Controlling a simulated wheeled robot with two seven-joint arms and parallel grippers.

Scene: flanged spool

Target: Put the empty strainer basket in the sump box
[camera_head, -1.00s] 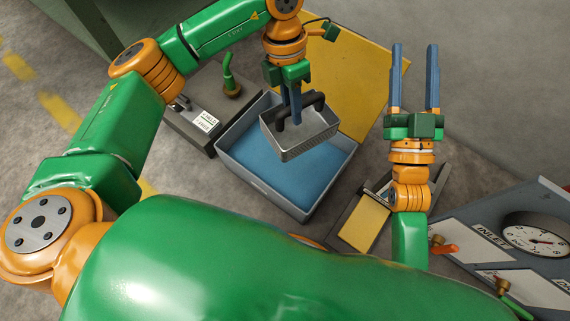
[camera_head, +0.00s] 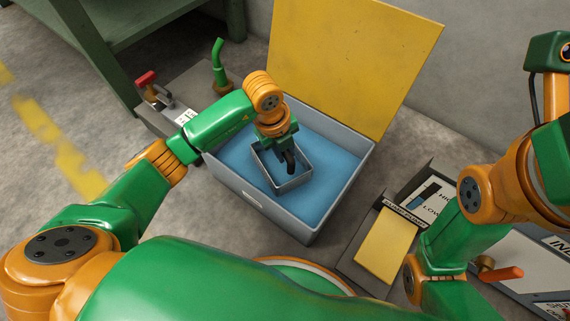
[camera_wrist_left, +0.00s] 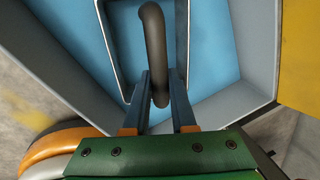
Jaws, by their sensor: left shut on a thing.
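The strainer basket (camera_head: 294,184), a small grey rectangular basket with a dark arched handle, is inside the sump box (camera_head: 262,207), low over its blue interior. The sump box is a grey open box. I cannot tell whether the basket touches the bottom. My left gripper (camera_head: 287,158) points down and is shut on the handle. In the left wrist view, the gripper (camera_wrist_left: 160,98) has its fingers on both sides of the handle (camera_wrist_left: 154,40), and the basket rim (camera_wrist_left: 108,45) shows beyond. The basket's inside looks blue and empty. My right gripper's fingers are out of view.
A yellow panel (camera_head: 350,60) stands up behind the box. A plate with a red-handled clamp (camera_head: 146,79) and a green spout (camera_head: 218,65) is at left. A unit with a yellow pad (camera_head: 384,245) is right of the box. A green bench (camera_head: 130,20) is far left.

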